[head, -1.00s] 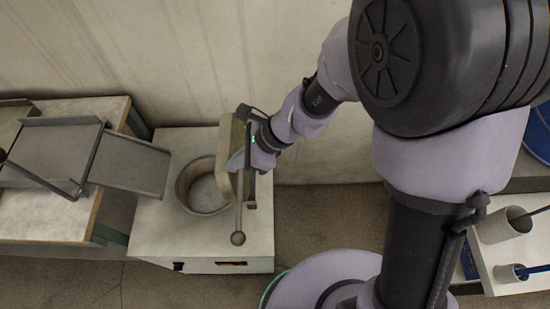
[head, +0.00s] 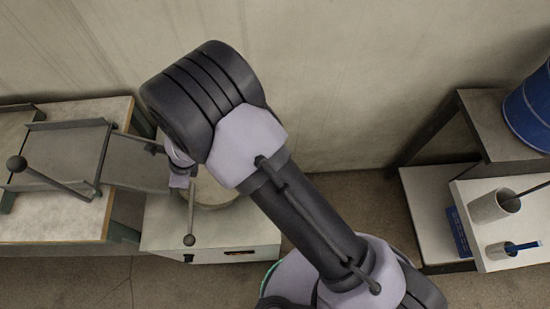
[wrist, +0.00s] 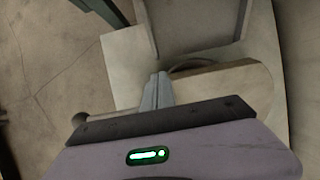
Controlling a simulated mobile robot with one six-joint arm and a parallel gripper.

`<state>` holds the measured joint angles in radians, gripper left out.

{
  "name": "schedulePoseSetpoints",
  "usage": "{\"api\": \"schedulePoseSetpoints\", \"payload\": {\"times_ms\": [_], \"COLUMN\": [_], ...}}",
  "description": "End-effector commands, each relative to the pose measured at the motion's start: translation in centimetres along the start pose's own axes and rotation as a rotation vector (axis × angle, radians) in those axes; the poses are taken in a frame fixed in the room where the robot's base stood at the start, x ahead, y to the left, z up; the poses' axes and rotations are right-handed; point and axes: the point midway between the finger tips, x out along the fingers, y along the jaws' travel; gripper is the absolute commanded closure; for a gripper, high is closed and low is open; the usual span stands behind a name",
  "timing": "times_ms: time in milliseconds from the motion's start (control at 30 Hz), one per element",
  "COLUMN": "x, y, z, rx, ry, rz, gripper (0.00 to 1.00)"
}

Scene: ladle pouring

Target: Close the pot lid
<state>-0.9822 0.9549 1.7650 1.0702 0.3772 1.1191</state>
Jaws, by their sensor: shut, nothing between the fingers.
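The pot lid is a beige rounded slab (wrist: 225,90) in the wrist view. It lies low over the pot, with an arc of the pot's rim (wrist: 190,66) showing beyond its edge; I cannot tell whether it is fully seated. In the head view a beige part of the lid (head: 214,193) shows beside my arm, which hides most of the pot. The lid's lever ends in a dark ball (head: 190,240), seen also in the wrist view (wrist: 80,118). My gripper (wrist: 157,80) is shut and empty, its fingertips at the lid's near left part; touching is unclear.
The white stand (head: 215,240) carries the pot. A grey metal chute (head: 140,163) reaches over it from the left table (head: 60,215); another ball-ended lever (head: 17,162) stands there. At right are a shelf with cups (head: 495,207) and a blue drum (head: 530,112).

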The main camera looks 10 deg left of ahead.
Motion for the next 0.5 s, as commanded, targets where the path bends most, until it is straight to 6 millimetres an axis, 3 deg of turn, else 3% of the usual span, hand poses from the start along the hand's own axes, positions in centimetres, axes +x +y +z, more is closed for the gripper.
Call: {"api": "schedulePoseSetpoints", "payload": {"times_ms": [200, 500], "x": [3.4, 5.3], "y": [0.0, 0.0], "z": [0.0, 0.0], "rx": [0.001, 0.001], "ry": [0.000, -0.001], "rz": [0.000, 0.000], "gripper": [1.00, 1.00]}}
